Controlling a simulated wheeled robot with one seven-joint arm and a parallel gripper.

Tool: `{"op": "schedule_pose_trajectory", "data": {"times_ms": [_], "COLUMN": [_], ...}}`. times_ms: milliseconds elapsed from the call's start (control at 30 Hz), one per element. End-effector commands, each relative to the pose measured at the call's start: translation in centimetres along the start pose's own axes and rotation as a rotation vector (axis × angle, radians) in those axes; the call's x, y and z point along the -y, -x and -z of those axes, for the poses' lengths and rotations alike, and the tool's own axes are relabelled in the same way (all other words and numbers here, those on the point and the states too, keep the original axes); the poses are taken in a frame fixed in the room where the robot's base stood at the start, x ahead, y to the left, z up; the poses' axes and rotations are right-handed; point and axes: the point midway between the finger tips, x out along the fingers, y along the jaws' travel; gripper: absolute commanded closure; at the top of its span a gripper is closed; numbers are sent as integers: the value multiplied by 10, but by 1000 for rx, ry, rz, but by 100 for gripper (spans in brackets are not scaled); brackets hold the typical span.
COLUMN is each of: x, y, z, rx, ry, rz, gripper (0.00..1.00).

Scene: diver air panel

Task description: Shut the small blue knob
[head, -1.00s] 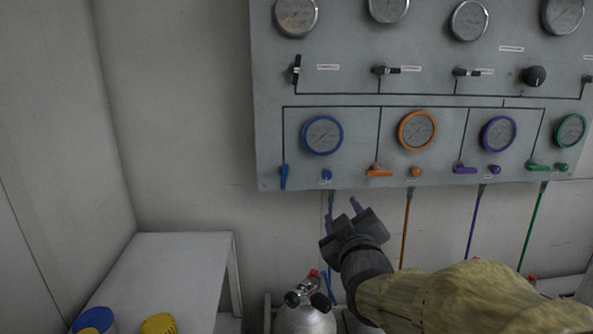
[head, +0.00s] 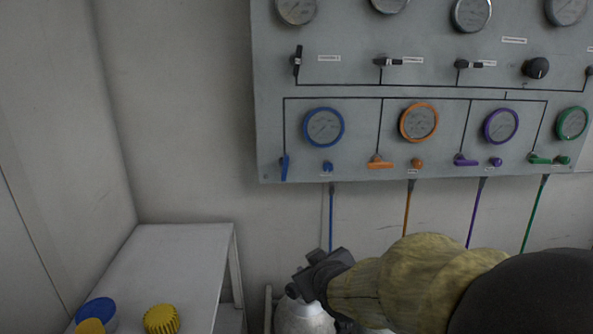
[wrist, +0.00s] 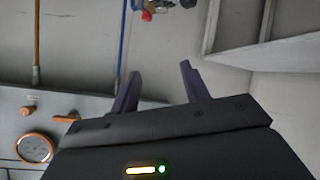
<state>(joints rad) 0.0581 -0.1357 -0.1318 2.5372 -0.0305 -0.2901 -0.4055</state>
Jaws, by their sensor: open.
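The small blue knob (head: 327,167) is on the lower edge of the grey panel, below the blue-rimmed gauge (head: 323,126). A blue lever (head: 285,168) stands upright to its left, apart from it. My gripper (wrist: 160,76) is open and empty, its two dark fingers spread in the wrist view. In the head view it is below the panel, lower than the knob and apart from it, with its fingertips hard to make out. The wrist view does not show the blue knob.
Orange (head: 417,163), purple (head: 496,161) and green (head: 563,160) knobs follow to the right, with levers beside them. Hoses hang below the panel, including a blue one (head: 331,220). A cylinder (head: 300,318) stands below my gripper. A white bench (head: 180,262) with lids is at left.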

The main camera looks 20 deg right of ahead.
Motion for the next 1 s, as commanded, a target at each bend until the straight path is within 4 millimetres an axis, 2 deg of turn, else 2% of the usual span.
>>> {"op": "schedule_pose_trajectory", "data": {"times_ms": [33,200,300,400,500,700,800,1000], "x": [20,80,103,115,120,120,119,119], "y": [-5,2,16,27,32,32,32,32], "z": [-19,-83,-112,-128,-135,-135,-135,-135], "rx": [93,436,608,717,761,764,762,761], "ry": [-35,-161,-209,-237,-247,-249,-248,-248], "rz": [59,204,244,258,262,262,261,261], "gripper": [54,54,54,54,54,54,64,64]}}
